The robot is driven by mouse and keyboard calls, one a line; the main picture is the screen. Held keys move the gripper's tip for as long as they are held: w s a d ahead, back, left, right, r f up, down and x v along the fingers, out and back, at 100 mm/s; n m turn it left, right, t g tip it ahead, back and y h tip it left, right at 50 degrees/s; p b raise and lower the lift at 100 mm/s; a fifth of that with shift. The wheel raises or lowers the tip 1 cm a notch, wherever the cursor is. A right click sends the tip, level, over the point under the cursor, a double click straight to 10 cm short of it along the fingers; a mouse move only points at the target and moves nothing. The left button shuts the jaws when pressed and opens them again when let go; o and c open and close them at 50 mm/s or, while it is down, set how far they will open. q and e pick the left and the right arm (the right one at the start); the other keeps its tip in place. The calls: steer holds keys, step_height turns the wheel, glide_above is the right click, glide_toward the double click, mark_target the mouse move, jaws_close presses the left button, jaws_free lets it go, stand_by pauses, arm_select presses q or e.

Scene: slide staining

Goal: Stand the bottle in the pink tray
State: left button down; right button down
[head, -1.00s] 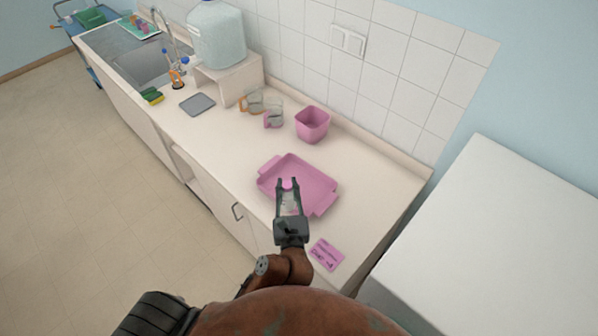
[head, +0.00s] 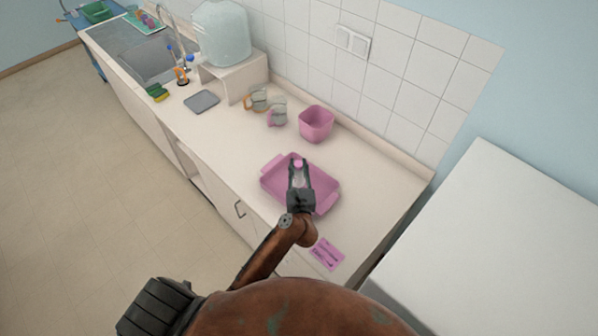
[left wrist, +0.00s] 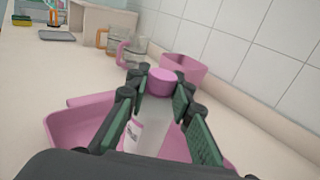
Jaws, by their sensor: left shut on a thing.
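My left gripper (head: 299,167) is shut on a clear bottle with a pink cap, and it is over the pink tray (head: 327,192) in the head view. In the left wrist view the bottle (left wrist: 148,132) stands between the green-padded fingers (left wrist: 160,105), roughly upright, with its pink cap above them and a label low on its side. The pink tray (left wrist: 75,130) spreads around and behind it. The bottle's base is hidden, so I cannot tell whether it touches the tray floor. My right gripper is not in view.
A pink square pot (head: 316,123) and glass mugs (head: 278,111) stand behind the tray. A pink card (head: 327,254) lies in front on the counter. A water jug (head: 221,33) on a stand (head: 236,76), a grey mat (head: 202,101) and the sink (head: 147,60) are farther left.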

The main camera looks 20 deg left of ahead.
mark_target(299, 172)
arm_select(q)
steer(key=shift+w+f, duration=0.2)
steer(key=shift+w, duration=0.05)
steer(key=shift+w+a+f, duration=0.1)
steer(key=shift+w+f, duration=0.05)
steer(key=shift+f, duration=1.6)
steer(key=shift+f, duration=0.15)
steer(key=c, duration=1.7)
jaws_free()
